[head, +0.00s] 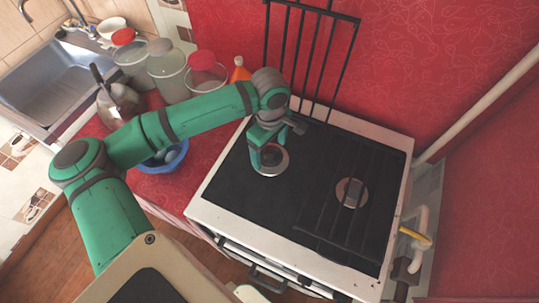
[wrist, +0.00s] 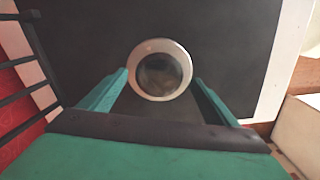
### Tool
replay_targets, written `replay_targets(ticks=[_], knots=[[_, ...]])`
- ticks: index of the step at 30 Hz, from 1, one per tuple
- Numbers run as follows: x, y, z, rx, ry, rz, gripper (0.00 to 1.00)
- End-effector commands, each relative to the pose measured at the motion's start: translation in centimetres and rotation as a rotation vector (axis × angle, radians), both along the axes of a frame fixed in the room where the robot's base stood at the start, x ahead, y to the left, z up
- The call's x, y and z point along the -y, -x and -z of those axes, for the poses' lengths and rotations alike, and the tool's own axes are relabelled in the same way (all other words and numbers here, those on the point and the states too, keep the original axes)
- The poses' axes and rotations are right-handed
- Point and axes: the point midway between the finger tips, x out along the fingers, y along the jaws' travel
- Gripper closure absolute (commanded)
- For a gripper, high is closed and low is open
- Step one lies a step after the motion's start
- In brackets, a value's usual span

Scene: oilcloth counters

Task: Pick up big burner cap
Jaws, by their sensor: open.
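A round burner with a pale metal ring (wrist: 186,53) lies on the black stove top. Its darker, brownish middle (wrist: 160,75), which I take for the big burner cap, shows in the wrist view. In the head view the pale ring (head: 284,164) shows under my gripper (head: 268,160), which hides much of the middle. In the wrist view my green fingers are spread on the left and right of the burner, nearer the camera. They are open with nothing between them that I can see held. I cannot tell how high the fingertips are above the cap.
A second, smaller-looking burner (head: 351,193) sits to the right under a black grate (head: 335,225). Another grate (head: 312,55) stands upright behind the stove. Glass jars (head: 167,70), a metal kettle (head: 117,104) and a blue bowl (head: 150,167) stand left of the stove.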

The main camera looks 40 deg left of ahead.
Motion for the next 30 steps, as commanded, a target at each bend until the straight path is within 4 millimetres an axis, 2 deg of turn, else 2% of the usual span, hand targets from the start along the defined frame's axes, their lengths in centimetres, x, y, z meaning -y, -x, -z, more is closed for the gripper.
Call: replay_targets(ticks=[3, 11, 17, 30], knots=[[0.09, -0.01, 1.02, 0.000, 0.001, 0.001, 0.18], [-0.01, 0.03, 1.23, 0.000, 0.000, 0.000, 0.18], [-0.07, 0.05, 1.21, 0.000, 0.000, -0.001, 0.62], [-0.12, 0.03, 0.56, 0.001, -0.002, -0.001, 0.62]])
